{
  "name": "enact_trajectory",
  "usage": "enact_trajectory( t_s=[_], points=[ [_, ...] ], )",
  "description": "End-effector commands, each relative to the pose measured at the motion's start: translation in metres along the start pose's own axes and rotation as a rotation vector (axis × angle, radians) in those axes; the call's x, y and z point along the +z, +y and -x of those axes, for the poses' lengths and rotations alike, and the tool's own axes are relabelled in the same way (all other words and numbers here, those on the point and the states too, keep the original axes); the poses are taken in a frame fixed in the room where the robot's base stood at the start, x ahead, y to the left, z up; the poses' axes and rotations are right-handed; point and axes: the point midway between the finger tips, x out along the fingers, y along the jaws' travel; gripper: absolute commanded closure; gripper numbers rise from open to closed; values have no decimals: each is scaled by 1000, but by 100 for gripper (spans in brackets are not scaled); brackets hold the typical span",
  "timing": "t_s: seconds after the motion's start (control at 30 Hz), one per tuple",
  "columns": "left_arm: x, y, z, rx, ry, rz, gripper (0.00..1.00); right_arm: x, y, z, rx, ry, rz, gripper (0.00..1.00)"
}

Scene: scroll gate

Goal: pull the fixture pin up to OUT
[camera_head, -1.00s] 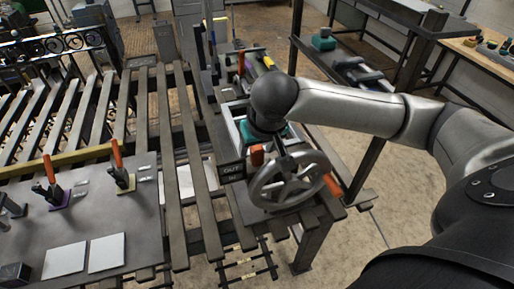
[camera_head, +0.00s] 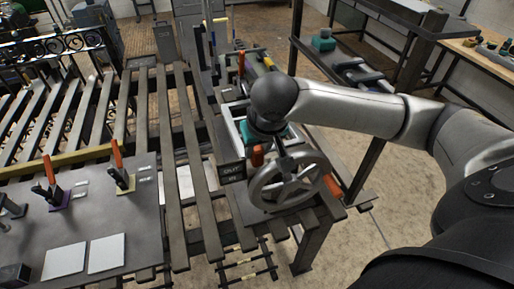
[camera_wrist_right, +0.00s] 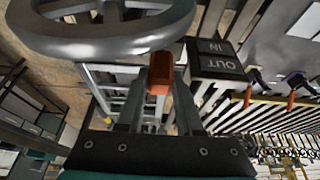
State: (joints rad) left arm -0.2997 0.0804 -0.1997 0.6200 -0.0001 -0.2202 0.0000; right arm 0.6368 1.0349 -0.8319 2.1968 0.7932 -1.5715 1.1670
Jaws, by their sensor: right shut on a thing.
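The orange grip of the fixture pin (camera_wrist_right: 160,73) stands between the fingers of my right gripper (camera_wrist_right: 158,92) in the right wrist view, and the fingers are shut on it. In the head view the orange grip (camera_head: 258,156) shows just below my dark wrist, which hides most of the gripper. A dark label block (camera_wrist_right: 216,62) with the words OUT and IN stands right beside the pin. It also shows in the head view (camera_head: 232,172), where its text is too small to read surely. My left gripper is not in view.
A grey handwheel (camera_head: 290,182) with an orange knob stands close to the pin, and its rim (camera_wrist_right: 105,38) crosses the top of the wrist view. A slatted bench (camera_head: 195,165) lies left. A grey plate (camera_head: 115,215) holds orange-handled tools and white cards.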

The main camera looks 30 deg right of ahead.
Motion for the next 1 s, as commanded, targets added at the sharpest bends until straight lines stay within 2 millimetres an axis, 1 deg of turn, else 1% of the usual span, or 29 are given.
enact_trajectory(
  t_s=[0.8,0.9,1.0],
  points=[
    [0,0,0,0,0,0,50,0,0,0,1,1,0,100],
    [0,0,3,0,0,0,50,-1,0,3,0,1,0,100],
    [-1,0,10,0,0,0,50,-3,0,8,0,1,0,100]
  ],
)
